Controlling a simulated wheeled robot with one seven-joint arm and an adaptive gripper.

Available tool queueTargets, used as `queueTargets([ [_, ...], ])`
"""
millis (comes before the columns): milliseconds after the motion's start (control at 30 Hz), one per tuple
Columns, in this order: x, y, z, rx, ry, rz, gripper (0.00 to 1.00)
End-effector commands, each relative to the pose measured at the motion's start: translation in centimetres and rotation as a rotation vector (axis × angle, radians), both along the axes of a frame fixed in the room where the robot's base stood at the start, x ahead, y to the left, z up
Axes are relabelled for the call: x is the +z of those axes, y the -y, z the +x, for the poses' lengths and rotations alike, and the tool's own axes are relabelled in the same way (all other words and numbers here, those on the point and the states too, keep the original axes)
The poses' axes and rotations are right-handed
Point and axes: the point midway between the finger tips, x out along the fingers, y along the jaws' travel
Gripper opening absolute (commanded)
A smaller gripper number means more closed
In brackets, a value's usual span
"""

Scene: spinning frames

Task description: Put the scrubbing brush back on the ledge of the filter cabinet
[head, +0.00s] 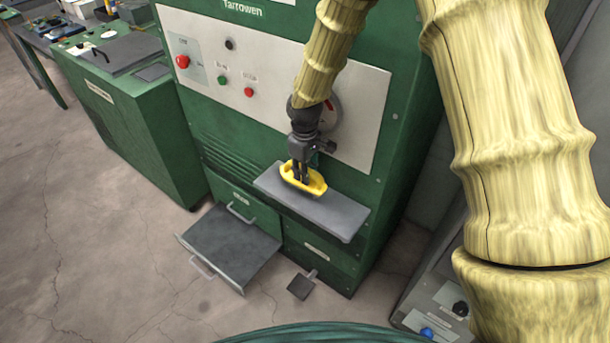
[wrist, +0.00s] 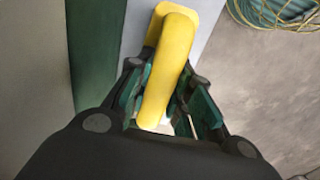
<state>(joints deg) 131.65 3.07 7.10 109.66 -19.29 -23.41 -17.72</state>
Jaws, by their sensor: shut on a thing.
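The yellow scrubbing brush (head: 314,186) is in my gripper (head: 302,180), at the grey ledge (head: 335,217) of the green filter cabinet (head: 270,40). In the wrist view the brush's yellow handle (wrist: 171,60) runs between the fingers of my gripper (wrist: 165,105), which is shut on it. The pale ledge (wrist: 202,40) shows behind the brush there. The brush overlaps the left half of the ledge in the head view. I cannot tell whether its underside touches the ledge.
An open drawer (head: 230,247) sticks out below the ledge at the left. A small dark pedal (head: 302,286) is on the floor. A green bench cabinet (head: 125,110) stands at the left. A coiled hose or cable (wrist: 275,10) lies on the floor. The right part of the ledge is bare.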

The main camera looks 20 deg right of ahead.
Motion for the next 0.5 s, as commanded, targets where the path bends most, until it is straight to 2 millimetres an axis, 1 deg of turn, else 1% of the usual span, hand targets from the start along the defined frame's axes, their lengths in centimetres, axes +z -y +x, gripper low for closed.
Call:
queueTargets([
  [200,-2.0,0.0,0.0,0.001,-0.001,-0.001,0.03],
  [500,-2.4,0.0,0.0,0.000,0.001,0.000,0.03],
])
